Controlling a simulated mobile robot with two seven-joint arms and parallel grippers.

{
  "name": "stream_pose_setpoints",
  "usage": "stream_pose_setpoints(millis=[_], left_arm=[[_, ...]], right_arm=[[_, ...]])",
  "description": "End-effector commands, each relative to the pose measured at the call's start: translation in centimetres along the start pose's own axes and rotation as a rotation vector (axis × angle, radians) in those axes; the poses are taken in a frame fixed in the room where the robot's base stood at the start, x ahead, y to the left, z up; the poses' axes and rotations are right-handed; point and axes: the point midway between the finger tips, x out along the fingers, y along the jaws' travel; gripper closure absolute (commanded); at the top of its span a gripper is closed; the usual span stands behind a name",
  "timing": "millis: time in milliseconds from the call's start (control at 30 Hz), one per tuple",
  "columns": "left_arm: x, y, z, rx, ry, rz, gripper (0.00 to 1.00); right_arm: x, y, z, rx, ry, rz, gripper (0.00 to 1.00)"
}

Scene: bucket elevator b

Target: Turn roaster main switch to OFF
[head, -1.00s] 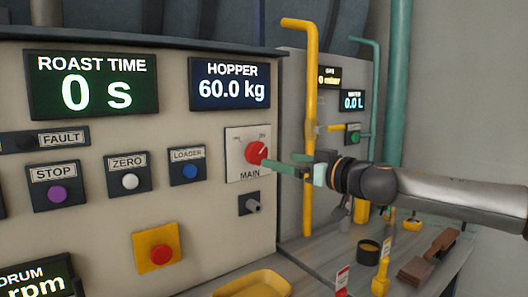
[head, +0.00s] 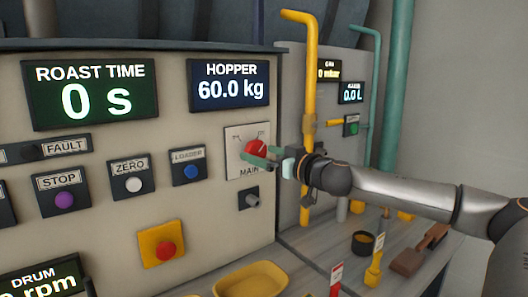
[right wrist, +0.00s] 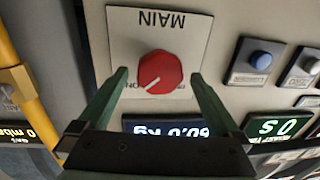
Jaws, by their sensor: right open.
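The main switch is a red round knob (head: 256,147) on a pale plate (head: 236,166) marked MAIN, on the front of the beige panel. It also shows in the right wrist view (right wrist: 160,72), upside down. Its white pointer line aims up and right in the head view, towards the ON label. My right gripper (head: 264,156) is open at the knob. In the right wrist view its two green fingers (right wrist: 158,78) stand on either side of the knob, with a visible gap on each side. My left gripper is not in view.
A grey knob (head: 252,199) sticks out below the switch. A blue LOADER button (head: 190,171) is to its left, a red stop button (head: 165,250) lower left. A yellow pipe (head: 309,110) stands just right of the panel. A yellow tray (head: 250,281) lies below.

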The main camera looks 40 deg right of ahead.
Motion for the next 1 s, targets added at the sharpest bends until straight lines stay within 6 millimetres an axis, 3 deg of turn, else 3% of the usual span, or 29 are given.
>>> stream_pose_setpoints(millis=[167,867,1000], left_arm=[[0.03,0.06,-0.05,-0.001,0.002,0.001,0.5],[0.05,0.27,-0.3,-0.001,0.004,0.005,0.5],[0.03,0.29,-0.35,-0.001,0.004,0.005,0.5]], right_arm=[[0.0,0.01,0.03,0.0,0.0,0.0,0.01],[-0.02,-0.05,0.02,0.0,0.0,-0.002,0.8],[-0.02,-0.06,0.0,-0.002,-0.001,-0.002,0.83]])
